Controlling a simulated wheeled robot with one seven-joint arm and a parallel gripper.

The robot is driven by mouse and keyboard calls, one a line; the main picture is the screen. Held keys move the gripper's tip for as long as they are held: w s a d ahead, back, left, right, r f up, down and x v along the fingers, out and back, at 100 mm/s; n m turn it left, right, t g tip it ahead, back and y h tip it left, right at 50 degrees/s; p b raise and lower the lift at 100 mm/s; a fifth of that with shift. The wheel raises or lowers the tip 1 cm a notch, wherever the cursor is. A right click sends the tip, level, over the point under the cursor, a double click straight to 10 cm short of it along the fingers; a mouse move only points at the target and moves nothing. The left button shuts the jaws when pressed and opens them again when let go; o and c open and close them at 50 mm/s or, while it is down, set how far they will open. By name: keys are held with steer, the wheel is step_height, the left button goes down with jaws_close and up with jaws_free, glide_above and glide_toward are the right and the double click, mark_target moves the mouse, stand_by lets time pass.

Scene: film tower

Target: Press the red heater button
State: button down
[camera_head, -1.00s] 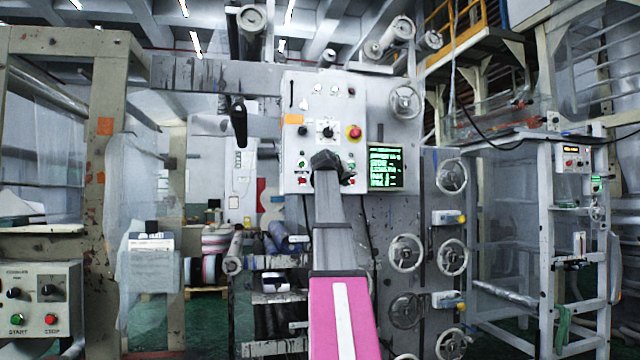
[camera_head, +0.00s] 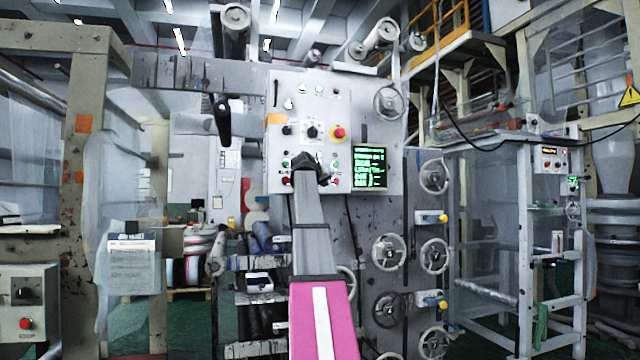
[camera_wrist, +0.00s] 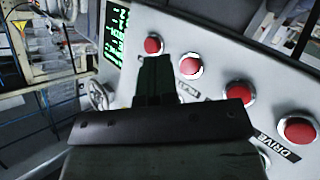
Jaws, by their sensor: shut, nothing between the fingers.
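In the wrist view several red buttons with pale rims sit in a slanting row on a light panel: one at the far left (camera_wrist: 153,44), then a second button (camera_wrist: 190,66), a third button (camera_wrist: 238,93) and a fourth button (camera_wrist: 299,130). A "DRIVE" label (camera_wrist: 277,147) is by the fourth. In the head view my gripper (camera_head: 318,168) covers the lower panel.
A post with a grey box (camera_head: 25,300) is at the left.

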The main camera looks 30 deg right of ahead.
steer(key=shift+w+d, duration=0.2)
steer(key=shift+w, duration=0.5)
steer(key=shift+w+d, duration=0.15)
steer(key=shift+w, duration=0.5)
steer(key=shift+w, duration=0.2)
stand_by(0.9)
steer(key=shift+w+d, duration=0.1)
steer(key=shift+w, duration=0.15)
steer(key=shift+w+d, duration=0.1)
steer(key=shift+w, duration=0.35)
stand_by(0.8)
steer(key=shift+s, duration=0.15)
steer(key=shift+s+a, duration=0.2)
steer(key=shift+s, duration=0.55)
steer(key=shift+s, duration=0.1)
steer(key=shift+s+a, duration=0.2)
steer(key=shift+s, duration=0.6)
steer(key=shift+s+a, duration=0.2)
steer(key=shift+s, duration=0.55)
steer(key=shift+s+a, duration=0.2)
steer(key=shift+s, duration=0.6)
